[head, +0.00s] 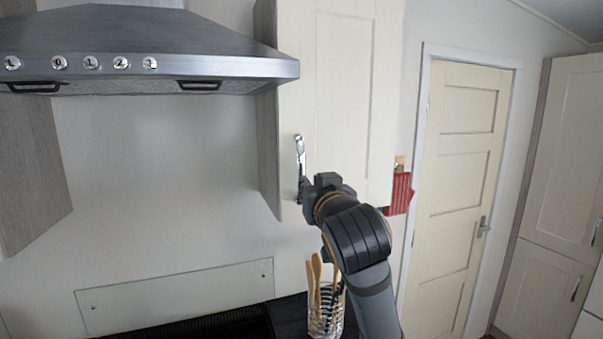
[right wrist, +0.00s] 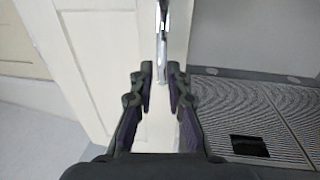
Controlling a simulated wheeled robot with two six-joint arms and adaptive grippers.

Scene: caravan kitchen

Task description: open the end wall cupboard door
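The end wall cupboard door (head: 345,70) is a cream panel to the right of the cooker hood, and it looks shut. Its chrome bar handle (head: 299,150) stands upright near the door's lower left edge. My right gripper (head: 303,187) is at the lower end of this handle. In the right wrist view, the handle (right wrist: 162,45) runs down between the two fingertips (right wrist: 161,78). A small gap seems to show beside the handle, so the fingers look open around it. The gripper hides the handle's lower end in the head view. My left gripper is not in view.
A steel cooker hood (head: 150,45) juts out left of the cupboard. A glass jar of utensils (head: 325,318) stands on the counter below my right arm.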

